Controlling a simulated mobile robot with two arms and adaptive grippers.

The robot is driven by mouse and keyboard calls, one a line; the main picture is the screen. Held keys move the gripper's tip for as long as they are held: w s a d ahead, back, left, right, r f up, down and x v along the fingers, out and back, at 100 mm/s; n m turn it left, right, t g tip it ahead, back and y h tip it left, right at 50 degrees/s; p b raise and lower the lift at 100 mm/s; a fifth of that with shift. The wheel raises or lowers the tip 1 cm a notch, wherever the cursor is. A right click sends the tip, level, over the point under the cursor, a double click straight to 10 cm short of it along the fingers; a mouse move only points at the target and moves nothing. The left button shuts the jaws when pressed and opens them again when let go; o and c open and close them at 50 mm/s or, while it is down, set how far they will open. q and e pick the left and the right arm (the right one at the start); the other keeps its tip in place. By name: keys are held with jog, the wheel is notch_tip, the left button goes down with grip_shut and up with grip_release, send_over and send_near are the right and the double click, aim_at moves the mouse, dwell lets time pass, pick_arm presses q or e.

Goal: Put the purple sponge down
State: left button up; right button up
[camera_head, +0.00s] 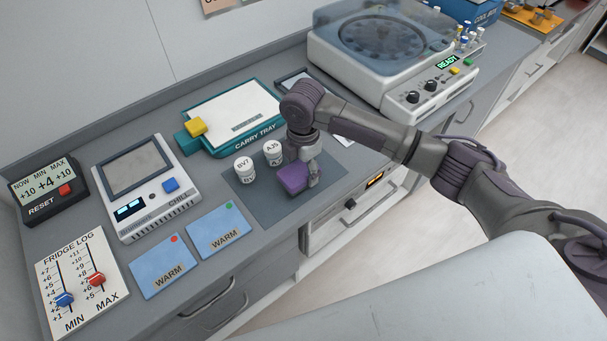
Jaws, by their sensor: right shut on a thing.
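The purple sponge (292,178) is at the dark grey mat (265,207) on the counter. My right gripper (311,178) points down and is shut on the sponge. The gripper hides part of the sponge's right side. I cannot tell whether the sponge's underside touches the mat. Two white vials, BV7 (244,171) and AJ5 (272,153), stand just left of and behind the sponge. My left gripper is not in the picture.
A teal carry tray (213,142) lies behind the mat. Two blue WARM packs (163,265) and a chill device (149,184) are to the left. A centrifuge (385,62) stands at the back right. The counter's front edge runs close by the mat.

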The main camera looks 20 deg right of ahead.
aim_at(304, 178)
notch_tip(304, 178, down, 2)
jog(key=shift+s+f+p, duration=0.1)
jog(key=shift+f+p, duration=0.15)
jog(key=shift+p, duration=0.1)
jog(key=shift+f, duration=0.45)
jog(key=shift+f, duration=0.1)
jog(key=o, duration=1)
notch_tip(304, 178, up, 12)
jog(key=shift+r+b, duration=0.15)
jog(key=shift+b, duration=0.7)
